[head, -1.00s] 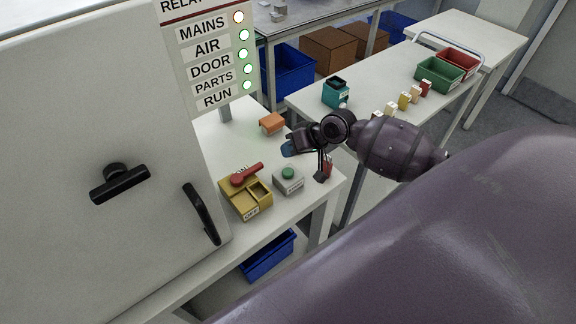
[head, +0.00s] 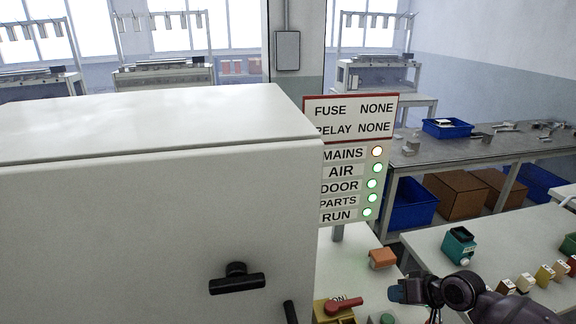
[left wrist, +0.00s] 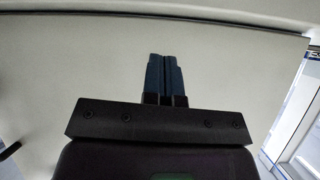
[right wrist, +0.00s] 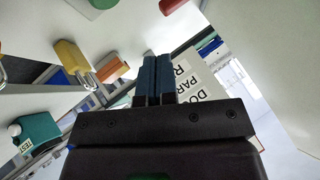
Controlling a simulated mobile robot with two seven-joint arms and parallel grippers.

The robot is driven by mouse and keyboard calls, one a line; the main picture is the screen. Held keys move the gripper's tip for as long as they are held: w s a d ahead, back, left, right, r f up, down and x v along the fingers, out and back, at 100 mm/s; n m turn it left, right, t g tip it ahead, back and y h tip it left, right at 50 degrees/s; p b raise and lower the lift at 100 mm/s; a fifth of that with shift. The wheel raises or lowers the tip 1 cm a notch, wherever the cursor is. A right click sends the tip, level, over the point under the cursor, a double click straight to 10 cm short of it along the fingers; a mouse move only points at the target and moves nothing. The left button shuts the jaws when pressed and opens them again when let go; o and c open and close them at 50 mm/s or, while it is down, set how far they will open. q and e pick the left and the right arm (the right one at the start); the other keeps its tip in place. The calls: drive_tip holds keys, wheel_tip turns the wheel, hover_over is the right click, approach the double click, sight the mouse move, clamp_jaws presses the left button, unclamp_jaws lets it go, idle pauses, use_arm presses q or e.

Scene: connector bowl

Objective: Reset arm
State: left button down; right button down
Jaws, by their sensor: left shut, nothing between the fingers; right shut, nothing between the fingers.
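My right gripper (head: 398,291) comes in at the lower right of the head view, above the white table (head: 345,245). Its blue fingers lie together and empty in the right wrist view (right wrist: 154,78). My left gripper does not show in the head view. In the left wrist view its blue fingers (left wrist: 164,75) are together and empty, in front of a pale flat surface. A red lever (head: 343,305) on a yellow base (head: 325,319) sits left of the right gripper. An orange block (head: 382,258) lies just behind it.
A large pale cabinet (head: 130,230) with a black handle (head: 237,283) fills the left. The status board (head: 340,187) beside it shows an orange MAINS lamp and green lamps below. A teal device (head: 459,245) and small coloured blocks (head: 545,274) stand on the right table.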

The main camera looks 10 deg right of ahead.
drive_tip(key=s+a+f+t+h, duration=0.1)
drive_tip(key=s+f+h, duration=0.1)
drive_tip(key=s, duration=0.4)
drive_tip(key=s+a+f+n+t+h+b, duration=0.1)
drive_tip(key=s+a+f+h, duration=0.1)
drive_tip(key=s+f, duration=0.3)
drive_tip(key=s+a+f+t+h, duration=0.2)
drive_tip(key=s+f, duration=0.2)
drive_tip(key=s, duration=0.5)
drive_tip(key=shift+s+n+b, duration=0.25)
drive_tip(key=shift+n+b, duration=0.05)
drive_tip(key=shift+b, duration=0.05)
idle(1.7)
